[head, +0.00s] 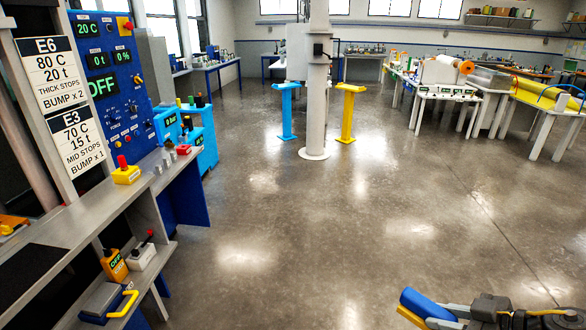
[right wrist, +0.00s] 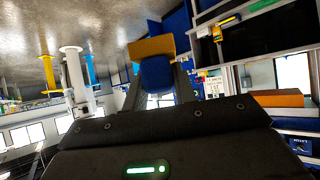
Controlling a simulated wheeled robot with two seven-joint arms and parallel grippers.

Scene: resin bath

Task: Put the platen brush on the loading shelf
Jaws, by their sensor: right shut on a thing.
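My right gripper (head: 440,318) is at the bottom right of the head view, over open floor. It is shut on a blue-and-tan thing, which looks like the platen brush (head: 425,303). In the right wrist view the brush (right wrist: 152,47) shows as a tan block with a blue part between the fingers of my right gripper (right wrist: 157,76). A grey shelf (head: 95,207) runs along the press at the left of the head view, well apart from the brush. I cannot tell for certain that this is the loading shelf. My left gripper is not in view.
A yellow box with a red button (head: 126,173) and small grey pieces sit along the shelf. A lower ledge holds an orange box (head: 114,265) and a grey block with a yellow handle (head: 108,300). A white column (head: 316,100) stands farther back. The middle floor is clear.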

